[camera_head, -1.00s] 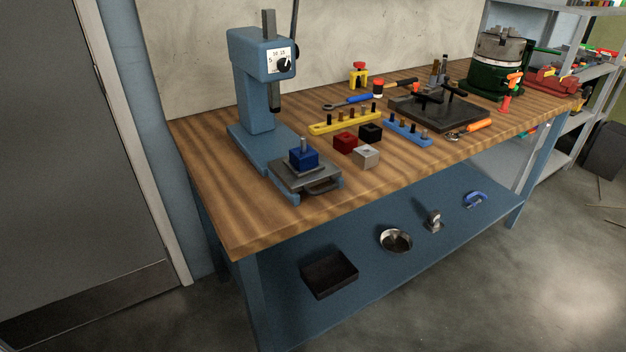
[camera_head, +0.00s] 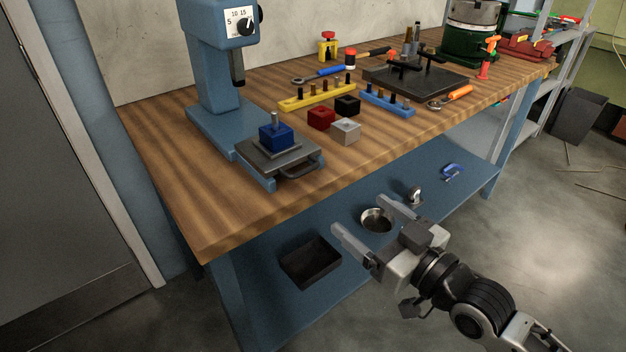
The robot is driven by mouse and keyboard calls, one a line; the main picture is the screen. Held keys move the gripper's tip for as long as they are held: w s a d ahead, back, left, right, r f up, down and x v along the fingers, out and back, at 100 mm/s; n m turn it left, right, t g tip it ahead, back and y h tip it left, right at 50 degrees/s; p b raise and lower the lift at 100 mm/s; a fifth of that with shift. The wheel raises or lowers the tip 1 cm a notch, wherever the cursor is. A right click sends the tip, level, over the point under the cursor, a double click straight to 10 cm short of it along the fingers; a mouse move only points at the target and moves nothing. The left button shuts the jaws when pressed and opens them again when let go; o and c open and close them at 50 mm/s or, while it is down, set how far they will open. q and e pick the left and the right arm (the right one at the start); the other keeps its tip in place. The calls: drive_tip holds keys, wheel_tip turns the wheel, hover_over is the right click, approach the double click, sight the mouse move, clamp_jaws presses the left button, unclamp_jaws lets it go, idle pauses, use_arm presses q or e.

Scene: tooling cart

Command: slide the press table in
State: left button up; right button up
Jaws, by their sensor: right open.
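The blue press (camera_head: 214,75) stands at the left of the wooden bench. Its dark grey sliding table (camera_head: 255,160) sits pulled out at the front end of the press base, away from under the ram (camera_head: 237,68). A blue block (camera_head: 276,138) with an upright pin rests on the table. A dark handle (camera_head: 298,169) is on the table's front right side. My right gripper (camera_head: 358,218) is open and empty, below and to the right of the handle, in front of the bench edge, with its fingers pointing up and left. My left gripper is not in view.
Red (camera_head: 321,117), black (camera_head: 347,106) and light grey (camera_head: 345,131) blocks stand right of the press table. Yellow (camera_head: 316,95) and blue (camera_head: 387,102) pin racks lie behind them. A black bin (camera_head: 311,262) and a metal bowl (camera_head: 376,221) sit on the lower shelf.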

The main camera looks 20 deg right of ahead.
sight(311, 191)
drive_tip(key=x, duration=1.4)
drive_tip(key=shift+w+a+f+p, duration=0.1)
drive_tip(key=shift+w+p, duration=0.2)
drive_tip(key=shift+p, duration=0.05)
drive_tip(key=shift+c, duration=0.3)
